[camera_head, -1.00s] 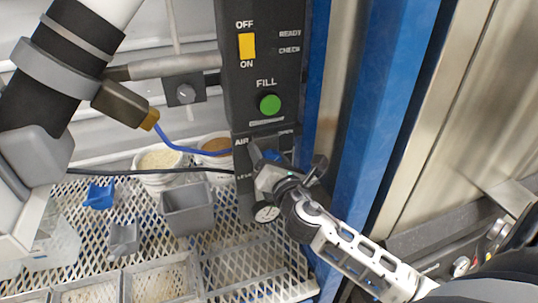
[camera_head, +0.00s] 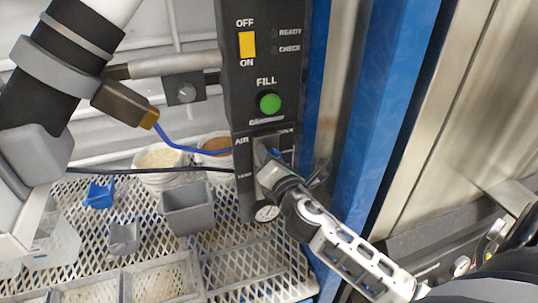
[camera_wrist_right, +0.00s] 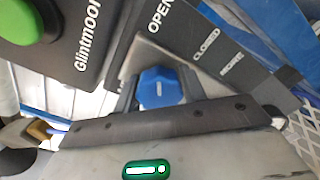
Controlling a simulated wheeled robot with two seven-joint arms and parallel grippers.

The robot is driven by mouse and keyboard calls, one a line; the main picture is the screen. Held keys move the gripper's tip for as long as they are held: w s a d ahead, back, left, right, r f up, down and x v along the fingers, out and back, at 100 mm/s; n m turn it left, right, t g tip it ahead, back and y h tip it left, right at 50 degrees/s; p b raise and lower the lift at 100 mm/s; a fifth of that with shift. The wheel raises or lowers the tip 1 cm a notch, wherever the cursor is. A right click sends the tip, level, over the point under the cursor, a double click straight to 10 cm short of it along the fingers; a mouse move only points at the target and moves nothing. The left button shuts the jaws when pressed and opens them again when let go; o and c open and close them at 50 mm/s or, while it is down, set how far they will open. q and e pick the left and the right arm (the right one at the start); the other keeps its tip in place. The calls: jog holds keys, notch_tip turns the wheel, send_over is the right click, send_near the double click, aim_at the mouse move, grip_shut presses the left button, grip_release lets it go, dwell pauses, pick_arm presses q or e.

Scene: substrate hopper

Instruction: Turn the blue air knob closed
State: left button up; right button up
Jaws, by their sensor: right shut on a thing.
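The blue air knob (camera_wrist_right: 160,88) sits on the black control panel, beside the OPEN and CLOSED lettering in the right wrist view. A white line marks its face. My right gripper (camera_wrist_right: 159,92) is shut on the knob, with a dark finger on each side of it. In the head view my right gripper (camera_head: 268,160) reaches up from the lower right to the panel under the AIR label. It hides most of the knob there.
Above the knob are the green FILL button (camera_head: 270,103) and the yellow switch (camera_head: 247,45). A gauge (camera_head: 266,212) sits just below. A blue post (camera_head: 375,120) stands close on the right. Grey bins (camera_head: 187,208) and white tubs (camera_head: 160,165) stand on the mesh shelf at left.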

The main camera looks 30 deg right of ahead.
jog(key=m, duration=0.4)
jog(key=shift+m, duration=0.3)
jog(key=m, duration=0.3)
jog(key=shift+m, duration=0.4)
jog(key=m, duration=0.2)
jog(key=shift+m+p, duration=0.3)
jog(key=m, duration=0.3)
jog(key=shift+p, duration=0.4)
pick_arm(q)
jog(key=shift+a+r, duration=0.15)
jog(key=shift+r, duration=0.15)
pick_arm(e)
jog(key=shift+m, duration=0.7)
pick_arm(q)
jog(key=shift+r, duration=0.1)
pick_arm(e)
jog(key=o, duration=1)
jog(key=shift+r, duration=0.1)
